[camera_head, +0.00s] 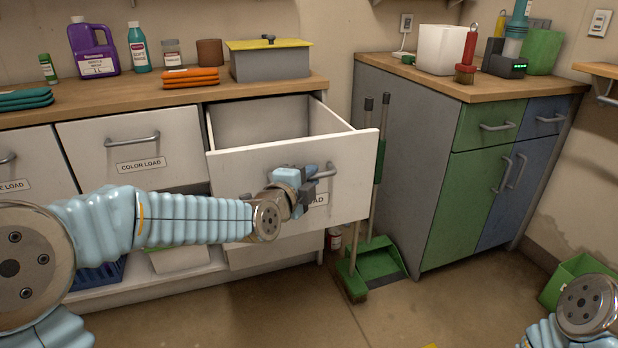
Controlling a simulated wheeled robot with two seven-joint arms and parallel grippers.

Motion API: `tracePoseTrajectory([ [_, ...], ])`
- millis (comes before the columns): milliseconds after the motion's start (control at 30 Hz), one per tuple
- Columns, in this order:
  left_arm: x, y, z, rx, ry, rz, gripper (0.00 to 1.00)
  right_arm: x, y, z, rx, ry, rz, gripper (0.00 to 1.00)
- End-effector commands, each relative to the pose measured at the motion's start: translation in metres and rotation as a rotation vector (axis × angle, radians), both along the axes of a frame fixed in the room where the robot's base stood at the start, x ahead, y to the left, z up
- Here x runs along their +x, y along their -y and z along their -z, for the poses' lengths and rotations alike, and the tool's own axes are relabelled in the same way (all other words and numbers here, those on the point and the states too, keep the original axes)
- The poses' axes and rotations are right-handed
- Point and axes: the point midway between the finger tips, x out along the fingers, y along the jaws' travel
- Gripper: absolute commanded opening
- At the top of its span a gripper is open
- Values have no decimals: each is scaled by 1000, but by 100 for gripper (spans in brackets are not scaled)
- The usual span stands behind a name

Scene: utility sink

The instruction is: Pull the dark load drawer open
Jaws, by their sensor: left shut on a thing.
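The load drawer (350,160) has a white front and stands pulled out from the counter, with its grey inside visible and apparently empty. Its label is mostly covered by my gripper; only the end of the word "LOAD" shows. My left gripper (312,189) is at the drawer's front, shut on its grey bar handle (326,172). My right arm shows only in part at the bottom right corner, and its gripper is out of view.
A shut color load drawer (180,140) is to the left. The wooden counter (120,95) holds bottles, folded cloths and a grey box with a yellow lid (270,58). A green dustpan (380,260) and broom stand right of the open drawer, beside a green and blue cabinet (475,180).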

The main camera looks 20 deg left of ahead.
Motion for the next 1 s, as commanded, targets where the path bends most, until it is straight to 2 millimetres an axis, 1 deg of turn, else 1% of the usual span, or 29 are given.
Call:
tracePoseTrajectory([
  [267,0,-1,1,0,-2,-2,0,0,0,0,0,0,0,43],
  [300,0,-1,1,0,-2,-2,22,0,0,0,0,0,0,43],
  [367,0,-1,1,0,-2,-2,31,0,0,0,0,0,0,43],
  [400,0,-1,1,0,-1,-2,38,0,0,0,0,0,0,43],
  [667,0,0,0,-1,0,-1,38,0,0,0,0,0,0,43],
  [767,-5,-1,-1,-1,1,-1,38,0,0,0,0,0,0,43],
  [867,-18,-4,-4,-2,1,-2,38,0,0,0,0,0,0,43],
  [967,-39,-9,-7,-2,2,-2,38,0,0,-1,0,0,0,43],
  [1000,-49,-11,-9,-3,2,-2,38,0,0,-2,0,-1,0,43],
])
